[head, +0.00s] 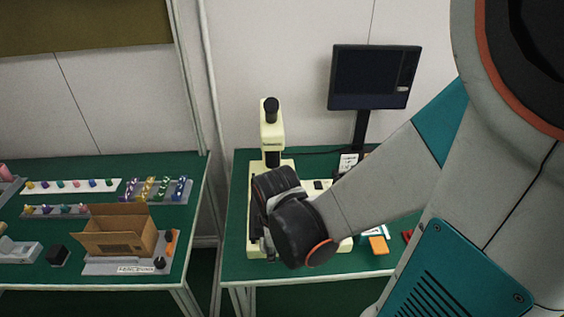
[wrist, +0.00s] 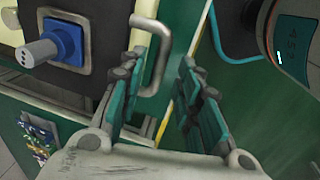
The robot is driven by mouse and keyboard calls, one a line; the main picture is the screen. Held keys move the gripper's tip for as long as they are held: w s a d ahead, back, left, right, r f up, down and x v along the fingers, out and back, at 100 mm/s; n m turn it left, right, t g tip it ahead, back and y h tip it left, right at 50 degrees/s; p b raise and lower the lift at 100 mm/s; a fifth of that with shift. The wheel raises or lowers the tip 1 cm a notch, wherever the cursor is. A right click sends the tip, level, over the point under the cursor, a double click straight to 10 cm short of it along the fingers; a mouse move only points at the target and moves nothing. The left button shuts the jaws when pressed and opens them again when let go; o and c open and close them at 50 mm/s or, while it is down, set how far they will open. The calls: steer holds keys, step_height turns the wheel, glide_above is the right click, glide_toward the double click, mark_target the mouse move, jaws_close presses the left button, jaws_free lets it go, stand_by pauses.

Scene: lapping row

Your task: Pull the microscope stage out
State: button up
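The cream microscope (head: 272,133) with a black eyepiece stands on the right green table in the head view. My wrist covers much of its lower part. In the wrist view the dark stage plate (wrist: 88,72) carries a blue block with a grey knob (wrist: 48,50). A grey bar handle (wrist: 160,62) sticks out from the plate's right side. My gripper (wrist: 160,72) is open, its teal and black fingers apart. The handle shows between the fingertips, closer to the left finger; its lower end is partly hidden there. I cannot tell whether they touch.
A monitor (head: 374,78) stands behind on the right. An orange block (head: 378,245) lies right of my wrist. The left table holds an open cardboard box (head: 118,232) and racks of small coloured parts (head: 158,190). A gap separates the tables.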

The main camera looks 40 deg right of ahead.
step_height(320, 180, up, 7)
steer(key=s, duration=0.1)
steer(key=shift+s+a+r, duration=0.2)
steer(key=shift+s+a, duration=0.05)
steer(key=shift+a, duration=0.15)
stand_by(0.6)
